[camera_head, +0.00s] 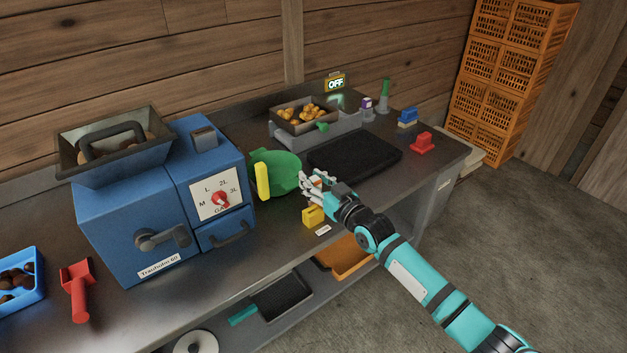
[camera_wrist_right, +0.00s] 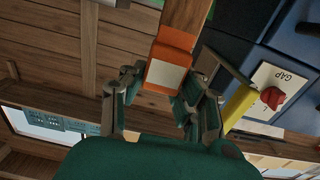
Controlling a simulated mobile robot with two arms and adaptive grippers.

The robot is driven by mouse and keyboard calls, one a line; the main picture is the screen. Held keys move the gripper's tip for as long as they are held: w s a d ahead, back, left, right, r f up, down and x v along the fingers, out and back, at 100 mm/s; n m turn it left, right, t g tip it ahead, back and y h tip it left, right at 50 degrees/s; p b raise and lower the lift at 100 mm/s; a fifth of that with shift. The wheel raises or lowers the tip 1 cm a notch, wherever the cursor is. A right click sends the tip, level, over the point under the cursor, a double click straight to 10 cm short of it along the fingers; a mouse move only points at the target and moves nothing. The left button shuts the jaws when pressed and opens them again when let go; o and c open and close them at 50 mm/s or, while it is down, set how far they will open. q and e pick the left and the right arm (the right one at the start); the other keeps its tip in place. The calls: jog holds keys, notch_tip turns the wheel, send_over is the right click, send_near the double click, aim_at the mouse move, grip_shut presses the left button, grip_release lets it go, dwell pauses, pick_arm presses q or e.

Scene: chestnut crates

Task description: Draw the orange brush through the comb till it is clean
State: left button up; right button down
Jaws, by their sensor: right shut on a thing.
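My right gripper (camera_head: 318,183) is above the front of the steel bench, beside the green pan. In the right wrist view its fingers (camera_wrist_right: 162,82) are shut on the orange brush (camera_wrist_right: 167,62), an orange block with a pale face. In the head view the brush is mostly hidden by the hand, and its bristles cannot be made out. A small yellow block (camera_head: 312,217) stands on the bench edge just below the hand, behind a white label; I cannot tell whether it is the comb. No comb teeth are clearly visible. My left gripper is not in view.
The blue machine (camera_head: 150,210) stands left of the green pan (camera_head: 278,172) with its yellow handle (camera_head: 262,181). A black mat (camera_head: 354,156) lies right of it, before a tray of chestnuts (camera_head: 304,114). A red block (camera_head: 423,143) and blue block (camera_head: 407,118) are at the right end.

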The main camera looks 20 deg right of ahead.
jog(key=shift+f, duration=0.15)
dwell(0.3)
jog(key=shift+f+b, duration=0.5)
jog(key=shift+f, duration=0.15)
dwell(0.7)
jog(key=shift+f, duration=0.2)
jog(key=shift+f+b, duration=1.85)
jog(key=shift+f, duration=0.5)
jog(key=shift+r, duration=0.15)
jog(key=shift+r+p, duration=3.05)
jog(key=shift+r, duration=0.15)
